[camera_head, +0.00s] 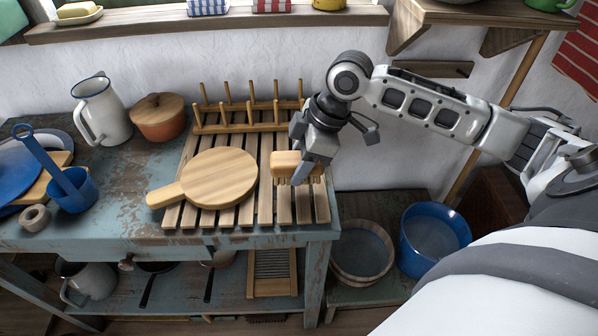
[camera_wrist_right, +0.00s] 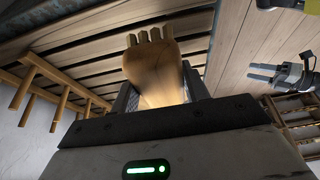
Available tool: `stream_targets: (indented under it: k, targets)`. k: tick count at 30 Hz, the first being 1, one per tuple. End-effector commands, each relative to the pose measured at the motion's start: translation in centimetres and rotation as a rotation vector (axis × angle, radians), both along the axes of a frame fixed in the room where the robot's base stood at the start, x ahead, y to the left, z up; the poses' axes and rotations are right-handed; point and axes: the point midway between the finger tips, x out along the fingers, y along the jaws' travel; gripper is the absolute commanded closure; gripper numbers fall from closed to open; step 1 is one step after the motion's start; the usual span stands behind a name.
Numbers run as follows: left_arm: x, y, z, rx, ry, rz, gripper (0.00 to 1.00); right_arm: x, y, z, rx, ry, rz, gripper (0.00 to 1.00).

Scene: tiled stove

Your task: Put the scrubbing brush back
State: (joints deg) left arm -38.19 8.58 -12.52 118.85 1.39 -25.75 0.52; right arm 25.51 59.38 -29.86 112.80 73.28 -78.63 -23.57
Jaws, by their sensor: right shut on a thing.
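The scrubbing brush (camera_head: 287,162) is a small light-wood block at the right part of the slatted wooden rack (camera_head: 172,216). My right gripper (camera_head: 303,172) points down over it and is shut on it. In the right wrist view the brush (camera_wrist_right: 152,62) sits between the fingers, with its notched end pointing away and the rack's slats behind it. I cannot tell whether the brush touches the slats. My left gripper is not in the head view; a dark gripper, likely my left (camera_wrist_right: 262,74), shows small at the right of the wrist view, its jaws unclear.
A round wooden board (camera_head: 220,178) lies on the rack, left of the brush. The rack's pegs (camera_head: 250,118) stand behind. An orange lidded pot (camera_head: 158,117), white jug (camera_head: 101,110) and blue mug (camera_head: 75,193) stand left. A blue tub (camera_head: 433,238) and wooden tub (camera_head: 361,252) stand lower right.

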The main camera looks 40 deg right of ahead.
Motion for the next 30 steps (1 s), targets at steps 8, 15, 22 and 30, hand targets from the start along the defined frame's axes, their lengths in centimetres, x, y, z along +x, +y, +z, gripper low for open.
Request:
stream_targets:
  k: [8, 15, 22, 30]
  targets:
    - [0.0, 0.0, 0.0, -0.001, 0.000, 0.001, 0.40, 0.4, -0.2, -3.3, -0.001, 0.003, 0.000, 0.73]
    - [0.0, 0.0, 0.0, -0.001, 0.000, 0.001, 0.40, 0.4, -0.2, -3.6, 0.000, -0.001, 0.000, 0.73]
    - [0.0, 0.0, 0.1, -0.001, 0.000, 0.001, 0.40, 0.4, -0.2, -3.9, -0.002, 0.001, 0.000, 0.35]
    - [0.0, 0.0, 0.0, -0.001, 0.000, 0.001, 0.40, 0.4, -0.2, -3.9, -0.001, 0.001, 0.000, 0.33]
